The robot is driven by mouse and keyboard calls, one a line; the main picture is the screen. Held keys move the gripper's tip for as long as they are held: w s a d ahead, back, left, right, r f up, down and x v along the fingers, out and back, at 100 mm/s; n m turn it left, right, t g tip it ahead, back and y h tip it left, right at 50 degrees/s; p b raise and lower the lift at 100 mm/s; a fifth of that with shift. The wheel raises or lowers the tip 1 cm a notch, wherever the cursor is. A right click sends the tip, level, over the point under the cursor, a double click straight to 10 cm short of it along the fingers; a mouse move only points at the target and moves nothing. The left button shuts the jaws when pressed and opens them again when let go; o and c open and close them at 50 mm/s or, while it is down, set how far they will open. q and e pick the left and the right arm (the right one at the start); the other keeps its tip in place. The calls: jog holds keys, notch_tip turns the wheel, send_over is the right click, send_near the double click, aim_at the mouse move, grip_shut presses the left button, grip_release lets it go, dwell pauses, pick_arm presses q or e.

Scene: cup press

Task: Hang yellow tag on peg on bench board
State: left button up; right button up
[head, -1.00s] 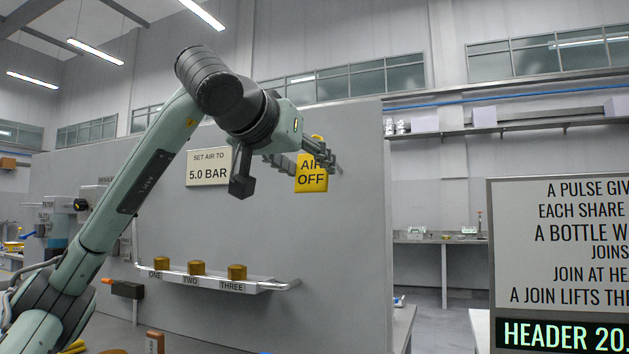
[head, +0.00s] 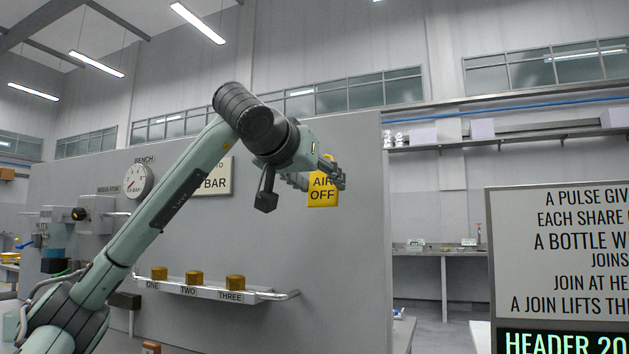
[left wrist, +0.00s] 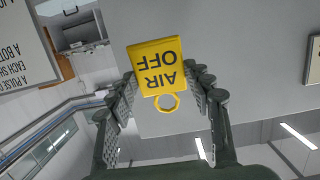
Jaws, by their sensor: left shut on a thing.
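The yellow tag (head: 323,196), reading AIR OFF, hangs at my left gripper (head: 335,178) in front of the grey bench board (head: 340,260), near its right edge. In the left wrist view the tag (left wrist: 156,62) appears upside down, with its yellow ring (left wrist: 168,103) toward the palm. My left gripper (left wrist: 160,76) is shut on the tag, a finger on each side. Fingers partly cover the tag's top in the head view. I cannot make out a peg; it may be hidden behind the gripper or tag. My right gripper is not in view.
A pressure sign (head: 217,176) and a round gauge (head: 136,181) are left of the tag, partly behind my arm. A railed shelf (head: 262,297) with three brass knobs sticks out below. A large text panel (head: 560,250) stands at right.

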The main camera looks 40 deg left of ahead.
aim_at(323, 183)
pick_arm(q)
jog(key=shift+x, duration=0.85)
jog(key=shift+w+a, duration=0.1)
jog(key=shift+w, duration=0.6)
jog(key=shift+w+a+f, duration=0.1)
jog(key=shift+w, duration=0.1)
jog(key=shift+w+f, duration=0.15)
jog(key=shift+w, duration=0.05)
jog(key=shift+p, duration=0.3)
jog(key=shift+f, duration=0.15)
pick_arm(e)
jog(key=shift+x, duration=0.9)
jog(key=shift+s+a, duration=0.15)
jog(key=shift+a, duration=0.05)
